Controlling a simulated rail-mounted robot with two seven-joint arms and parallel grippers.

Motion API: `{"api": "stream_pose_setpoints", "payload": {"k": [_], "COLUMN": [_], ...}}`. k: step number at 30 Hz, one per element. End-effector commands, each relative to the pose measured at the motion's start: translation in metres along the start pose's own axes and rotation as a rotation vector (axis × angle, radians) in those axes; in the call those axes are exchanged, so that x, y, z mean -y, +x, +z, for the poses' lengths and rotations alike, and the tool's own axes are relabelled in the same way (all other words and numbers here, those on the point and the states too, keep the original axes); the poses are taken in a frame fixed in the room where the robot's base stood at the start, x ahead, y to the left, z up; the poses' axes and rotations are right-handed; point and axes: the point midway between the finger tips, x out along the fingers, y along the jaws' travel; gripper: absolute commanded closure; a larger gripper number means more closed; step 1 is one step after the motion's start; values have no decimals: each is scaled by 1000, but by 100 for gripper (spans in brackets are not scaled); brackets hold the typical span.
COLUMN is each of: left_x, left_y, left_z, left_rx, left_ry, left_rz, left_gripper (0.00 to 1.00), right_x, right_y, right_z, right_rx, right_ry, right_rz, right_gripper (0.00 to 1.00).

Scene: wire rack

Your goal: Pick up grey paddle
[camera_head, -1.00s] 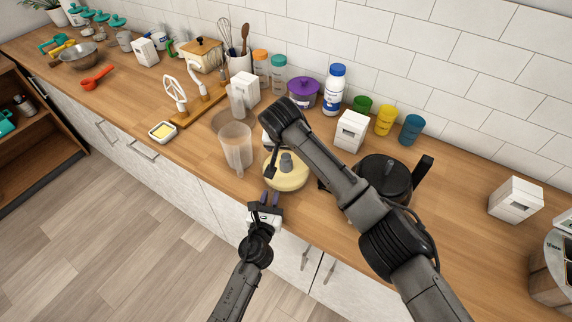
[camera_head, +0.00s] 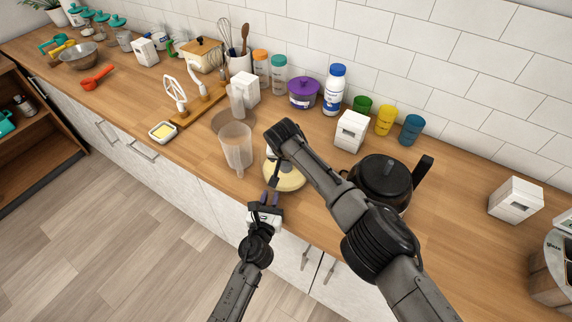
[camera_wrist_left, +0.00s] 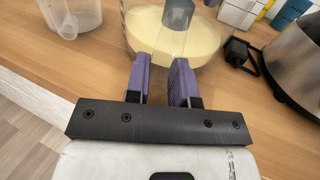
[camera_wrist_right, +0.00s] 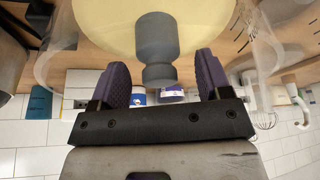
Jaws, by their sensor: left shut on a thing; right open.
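The grey paddle (camera_wrist_right: 157,48) is a stubby grey shaft standing in yellow batter in a clear bowl (camera_head: 299,184). It also shows in the left wrist view (camera_wrist_left: 178,14), at the top. In the head view my right arm hides it. My left gripper (camera_head: 269,198) is at the bowl's front edge; in the left wrist view its purple fingers (camera_wrist_left: 164,70) are shut on the clear bowl wall. My right gripper (camera_wrist_right: 162,75) is open, with its fingers on either side of the paddle's end in the picture; contact is not visible.
A clear measuring jug (camera_head: 236,148) stands just left of the bowl. A black kettle (camera_head: 383,183) stands to its right. A white box (camera_head: 351,131), a purple-lidded pot (camera_head: 303,93) and coloured cups stand behind.

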Motion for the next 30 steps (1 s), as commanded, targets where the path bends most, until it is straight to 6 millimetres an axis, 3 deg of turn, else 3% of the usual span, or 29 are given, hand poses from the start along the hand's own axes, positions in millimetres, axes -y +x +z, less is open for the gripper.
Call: {"api": "stream_pose_setpoints", "payload": {"k": [11, 26, 30], "left_x": [0, 0, 0], "left_y": [0, 0, 0], "left_z": [-1, -1, -1], "left_rx": [-1, -1, -1], "left_ry": [0, 0, 0], "left_rz": [1, 0, 0], "left_gripper": [100, 100, 100], "right_x": [0, 0, 0], "right_y": [3, 3, 3], "right_z": [0, 0, 0], "right_rx": [-1, 0, -1], "right_ry": [0, 0, 0], "right_rz": [-1, -1, -1], "right_gripper": [30, 78, 80]}}
